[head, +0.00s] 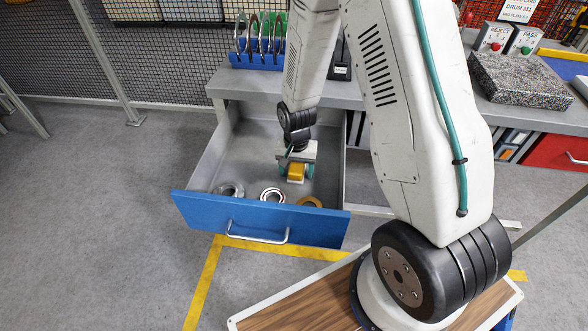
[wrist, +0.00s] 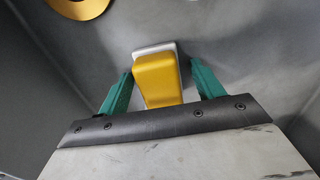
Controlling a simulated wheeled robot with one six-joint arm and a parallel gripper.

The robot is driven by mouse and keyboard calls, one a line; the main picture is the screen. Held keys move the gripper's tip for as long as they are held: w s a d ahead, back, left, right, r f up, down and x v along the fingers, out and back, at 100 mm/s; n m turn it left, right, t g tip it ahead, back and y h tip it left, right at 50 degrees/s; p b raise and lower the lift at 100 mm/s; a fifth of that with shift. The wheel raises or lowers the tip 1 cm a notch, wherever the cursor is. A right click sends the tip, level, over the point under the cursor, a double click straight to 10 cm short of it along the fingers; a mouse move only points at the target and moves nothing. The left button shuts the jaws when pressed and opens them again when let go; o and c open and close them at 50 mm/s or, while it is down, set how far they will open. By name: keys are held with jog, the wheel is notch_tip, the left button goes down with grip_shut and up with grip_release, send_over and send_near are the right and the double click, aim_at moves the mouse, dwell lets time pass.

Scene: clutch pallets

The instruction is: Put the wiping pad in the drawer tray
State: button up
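The wiping pad, a yellow block (wrist: 158,80) on a pale grey base, is inside the open drawer tray. It also shows in the head view (head: 296,172). The drawer tray (head: 232,218) is grey inside with a blue front and a metal handle. My gripper (head: 296,176) reaches down into the tray. Its teal fingers stand on both sides of the pad in the wrist view (wrist: 162,70), with a visible gap at the right and a narrow one at the left. The gripper looks open. I cannot tell for certain whether the pad rests on the tray floor.
Near the drawer's front lie a grey ring (head: 230,189), a silver ring (head: 272,194) and a brass-coloured ring (head: 309,202). A blue rack of discs (head: 258,62) stands on the bench behind. A speckled block (head: 520,80) is at the right.

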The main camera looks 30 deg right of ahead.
aim_at(296, 167)
notch_tip(296, 167, up, 12)
jog(key=s+r+n, duration=0.2)
jog(key=s+r, duration=0.3)
jog(key=r, duration=0.3)
jog(key=s+r+n, duration=0.2)
jog(key=s+r, duration=0.3)
jog(key=r, duration=0.4)
jog(key=s+a+r+n, duration=0.1)
jog(key=s+r, duration=0.2)
jog(key=s, duration=0.4)
jog(key=s+a+r+n+t, duration=0.1)
jog(key=s+r+n, duration=0.1)
jog(key=s+r, duration=0.2)
jog(key=s, duration=0.3)
jog(key=shift+s, duration=0.3)
